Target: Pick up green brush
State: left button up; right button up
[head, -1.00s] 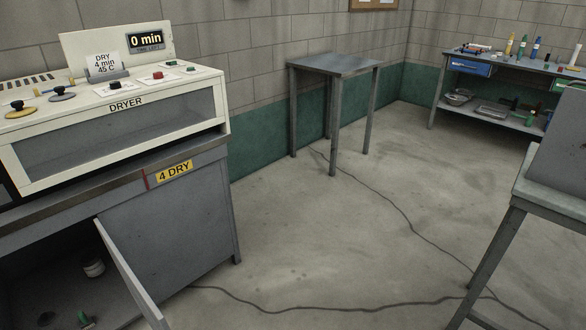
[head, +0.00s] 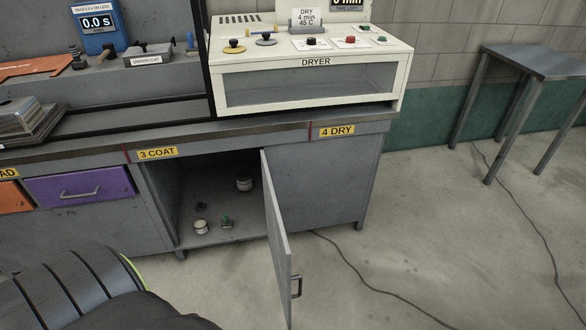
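A small green-topped item (head: 226,221) stands on the floor of the open cupboard (head: 190,236) under the counter. It may be the green brush, but it is too small to be sure. A white jar (head: 201,227) stands just left of it, and another pale jar (head: 244,183) stands farther back on the right. Neither of my grippers is in view.
The cupboard door (head: 278,240) stands swung open, jutting toward me on the right of the opening. The purple drawer (head: 80,187) is shut to the left. The dryer (head: 310,75) sits on the counter above. Bare floor (head: 440,220) lies to the right, crossed by a cable.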

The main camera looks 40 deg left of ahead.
aim_at(226, 223)
jog(key=i+l, duration=0.4)
jog(key=l, duration=0.15)
jog(key=i+l+u, duration=0.15)
jog(key=i+l, duration=0.3)
jog(key=l+u, duration=0.15)
jog(key=u, duration=1.85)
